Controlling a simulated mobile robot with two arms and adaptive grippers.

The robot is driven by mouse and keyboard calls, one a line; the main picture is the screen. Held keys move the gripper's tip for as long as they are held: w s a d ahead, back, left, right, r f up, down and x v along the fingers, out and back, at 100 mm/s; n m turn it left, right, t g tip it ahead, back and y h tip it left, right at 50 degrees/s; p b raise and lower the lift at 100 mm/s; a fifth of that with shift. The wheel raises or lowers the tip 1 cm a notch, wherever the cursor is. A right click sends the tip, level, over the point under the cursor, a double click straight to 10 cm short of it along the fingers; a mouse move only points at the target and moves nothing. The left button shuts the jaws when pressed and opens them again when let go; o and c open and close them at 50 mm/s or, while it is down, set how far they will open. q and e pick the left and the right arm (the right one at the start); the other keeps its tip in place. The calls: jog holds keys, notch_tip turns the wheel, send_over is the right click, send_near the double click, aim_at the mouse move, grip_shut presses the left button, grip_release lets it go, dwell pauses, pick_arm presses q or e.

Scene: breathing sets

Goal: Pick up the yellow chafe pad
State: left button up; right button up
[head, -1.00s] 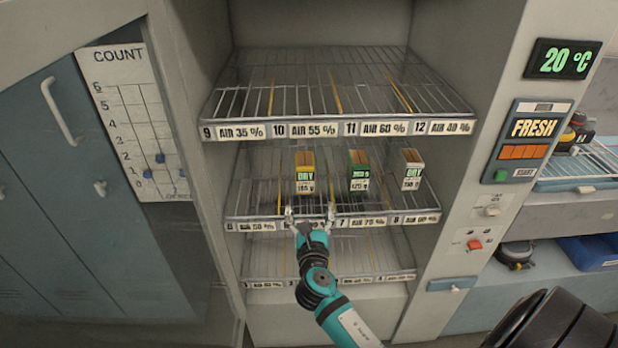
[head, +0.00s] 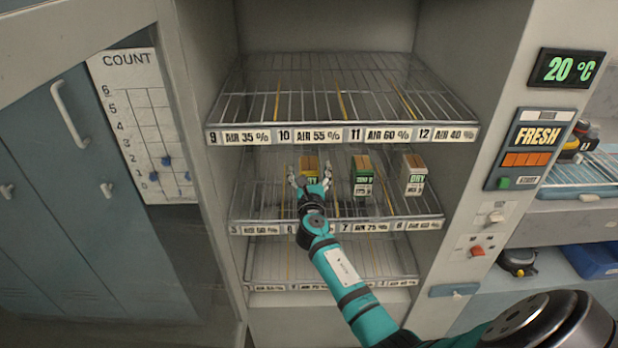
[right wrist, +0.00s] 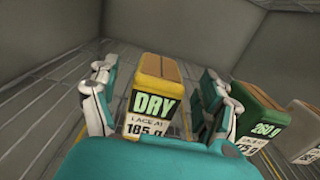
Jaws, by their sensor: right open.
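The yellow chafe pad (head: 309,164) stands on the middle wire shelf, partly hidden behind my right gripper in the head view. In the right wrist view the yellow pad (right wrist: 155,95) has a label reading "DRY" and "185 g". My right gripper (head: 310,178) is open, reaching in over the shelf's front edge. In the right wrist view its fingers (right wrist: 155,100) stand on either side of the yellow pad, with gaps between them and its sides. My left gripper is not in view.
A green pad (head: 361,178) stands right of the yellow one, with a white pad (head: 413,175) further right. The upper wire shelf (head: 300,103) is empty and overhangs the arm. The lower shelf (head: 330,262) looks empty. Cabinet walls bound both sides.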

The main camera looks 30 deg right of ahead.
aim_at(309, 163)
jog(key=x, duration=0.4)
jog(key=shift+s, duration=0.1)
jog(key=shift+c, duration=0.9)
jog(key=c, duration=1.4)
jog(key=shift+r, duration=0.1)
jog(key=shift+c, duration=0.3)
jog(key=shift+r, duration=0.1)
